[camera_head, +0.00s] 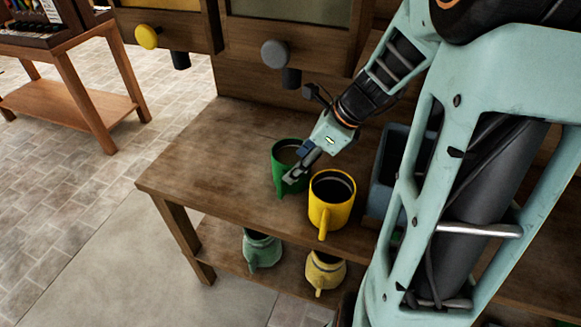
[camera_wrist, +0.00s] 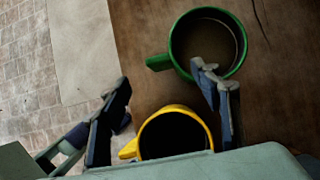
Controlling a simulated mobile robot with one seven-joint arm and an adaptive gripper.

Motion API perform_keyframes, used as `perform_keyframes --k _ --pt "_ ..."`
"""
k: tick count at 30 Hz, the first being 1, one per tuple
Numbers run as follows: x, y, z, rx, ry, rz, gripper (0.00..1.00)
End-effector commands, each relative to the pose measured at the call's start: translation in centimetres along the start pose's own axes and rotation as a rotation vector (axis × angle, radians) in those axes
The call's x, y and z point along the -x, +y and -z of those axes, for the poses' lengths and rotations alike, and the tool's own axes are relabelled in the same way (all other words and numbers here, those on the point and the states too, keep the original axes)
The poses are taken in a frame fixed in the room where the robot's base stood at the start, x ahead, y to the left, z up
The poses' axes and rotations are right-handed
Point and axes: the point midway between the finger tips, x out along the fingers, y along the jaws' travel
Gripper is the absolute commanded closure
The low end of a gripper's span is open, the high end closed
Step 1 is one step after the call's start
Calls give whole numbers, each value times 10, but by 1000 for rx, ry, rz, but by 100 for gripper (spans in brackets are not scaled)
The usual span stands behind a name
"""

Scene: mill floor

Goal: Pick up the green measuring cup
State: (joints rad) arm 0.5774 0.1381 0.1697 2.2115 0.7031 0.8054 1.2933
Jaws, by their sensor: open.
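The green measuring cup (camera_head: 280,172) stands upright on the wooden table, its handle toward the front edge. In the wrist view the green cup (camera_wrist: 205,42) is at the top, handle to the left, with a brownish interior. My gripper (camera_head: 292,177) is at the cup, in front of part of its rim in the head view. In the wrist view my gripper (camera_wrist: 163,80) is open and empty, and its right finger overlaps the cup's near rim. The cup is mostly beyond the fingertips, not between them. I cannot tell whether the finger touches it.
A yellow cup (camera_head: 331,207) stands close to the right of the green cup. A dark blue bin (camera_head: 384,178) is further right. Green (camera_head: 262,251) and yellow (camera_head: 325,271) jugs stand on the lower shelf. The table's left part (camera_head: 205,160) is clear.

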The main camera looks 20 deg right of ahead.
Motion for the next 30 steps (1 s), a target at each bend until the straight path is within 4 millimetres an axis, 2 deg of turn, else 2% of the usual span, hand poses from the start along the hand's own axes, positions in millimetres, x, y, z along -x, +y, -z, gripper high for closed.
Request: perform_keyframes --k 1,3,11,19,29,30 --pt "-11 2 1 0 0 -5 42" --pt "-22 1 1 2 1 -5 42" --pt "-42 0 0 4 1 -3 42" --pt "-80 -3 0 4 1 -3 42" --pt "-86 -4 -1 5 1 0 42" --pt "-86 -4 -1 5 1 0 47"
